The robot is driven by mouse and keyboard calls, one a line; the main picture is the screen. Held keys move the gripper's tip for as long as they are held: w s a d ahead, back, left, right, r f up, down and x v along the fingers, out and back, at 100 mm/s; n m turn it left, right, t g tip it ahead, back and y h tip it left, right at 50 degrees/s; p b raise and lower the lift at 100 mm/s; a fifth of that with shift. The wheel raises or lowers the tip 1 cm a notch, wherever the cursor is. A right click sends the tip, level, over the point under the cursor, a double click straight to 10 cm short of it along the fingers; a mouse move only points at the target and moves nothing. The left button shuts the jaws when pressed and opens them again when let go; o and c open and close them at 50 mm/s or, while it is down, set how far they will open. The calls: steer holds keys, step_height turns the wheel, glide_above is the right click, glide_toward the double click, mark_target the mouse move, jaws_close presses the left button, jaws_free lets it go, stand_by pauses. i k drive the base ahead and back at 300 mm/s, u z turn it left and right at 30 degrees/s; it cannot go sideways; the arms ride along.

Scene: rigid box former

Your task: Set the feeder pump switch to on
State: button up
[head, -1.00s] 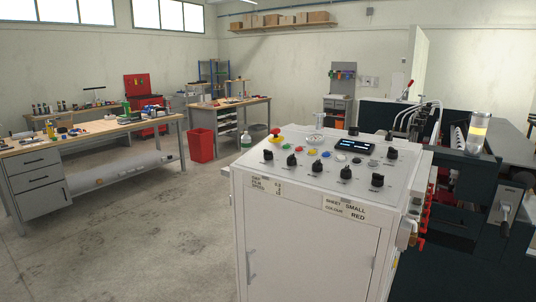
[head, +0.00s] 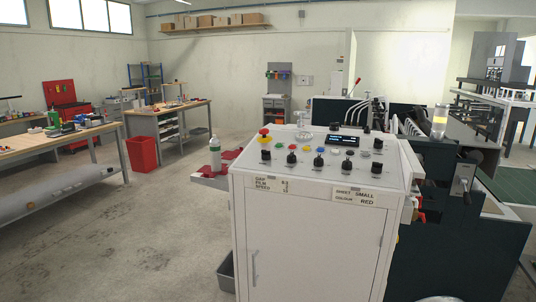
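The white control cabinet (head: 312,235) stands ahead of me, right of the middle. Its sloped top panel (head: 300,170) carries several black rotary knobs, among them a front left knob (head: 266,155), a front middle knob (head: 318,161) and a front right knob (head: 376,168). The panel labels are too small to read, so I cannot tell which control is the feeder pump switch or how it is set. A red emergency button (head: 264,131) on yellow, coloured buttons and a small dark display (head: 343,140) are also on the panel. My gripper is not in view.
A dark machine (head: 455,215) adjoins the cabinet on the right. A bottle (head: 214,153) and red sheets (head: 224,160) are on a ledge left of the cabinet. A grey bin (head: 226,272) sits low beside it. The floor (head: 150,240) at left is clear.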

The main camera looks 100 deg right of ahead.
mark_target(290, 159)
steer(key=i, duration=0.6)
steer(key=z, duration=3.35)
steer(key=i, duration=0.7)
steer(key=z, duration=0.05)
